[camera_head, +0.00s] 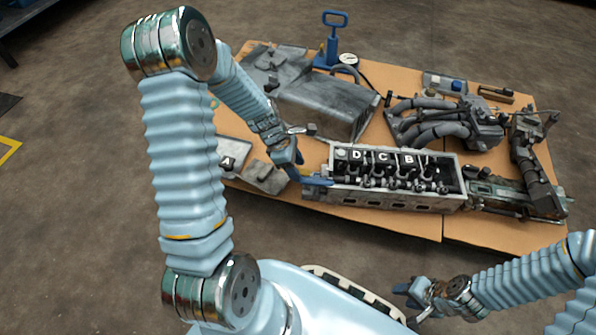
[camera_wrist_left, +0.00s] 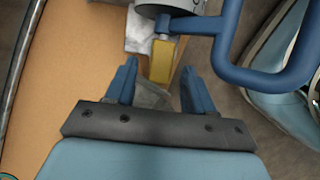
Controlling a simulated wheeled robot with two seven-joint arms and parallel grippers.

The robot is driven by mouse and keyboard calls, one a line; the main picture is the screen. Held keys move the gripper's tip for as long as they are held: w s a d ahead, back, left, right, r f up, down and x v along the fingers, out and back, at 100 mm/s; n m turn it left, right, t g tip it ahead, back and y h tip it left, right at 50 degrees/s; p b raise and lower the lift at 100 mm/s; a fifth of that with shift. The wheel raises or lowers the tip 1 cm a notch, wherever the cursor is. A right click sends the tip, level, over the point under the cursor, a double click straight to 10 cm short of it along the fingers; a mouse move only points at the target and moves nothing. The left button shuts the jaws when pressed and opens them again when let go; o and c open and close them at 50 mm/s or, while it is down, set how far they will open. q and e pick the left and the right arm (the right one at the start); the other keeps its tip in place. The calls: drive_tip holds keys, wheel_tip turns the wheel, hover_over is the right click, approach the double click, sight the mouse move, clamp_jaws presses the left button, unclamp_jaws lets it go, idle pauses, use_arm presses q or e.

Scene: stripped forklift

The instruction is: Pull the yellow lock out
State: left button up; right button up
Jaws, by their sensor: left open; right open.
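The yellow lock (camera_wrist_left: 163,58) is a small yellow block in the left wrist view, just below a blue bar and a round grey part. My left gripper (camera_wrist_left: 157,82) is open, one dark blue finger on each side of the line to the lock. In the head view my left gripper (camera_head: 292,168) is at the left end of the grey engine block (camera_head: 390,199); the lock cannot be made out there. My right gripper (camera_head: 408,289) is open and empty, low in front of the table.
A blue looped handle (camera_wrist_left: 262,72) stands close right of the left fingers. The tan table (camera_head: 400,228) carries grey hoses (camera_head: 425,125), a metal cover (camera_head: 325,103) and a blue hand pump (camera_head: 333,42). Floor is clear in front of the table.

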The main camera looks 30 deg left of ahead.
use_arm(q)
drive_tip(key=shift+w+d+f, duration=0.1)
drive_tip(key=shift+d+f, duration=0.15)
drive_tip(key=shift+f, duration=0.3)
clamp_jaws()
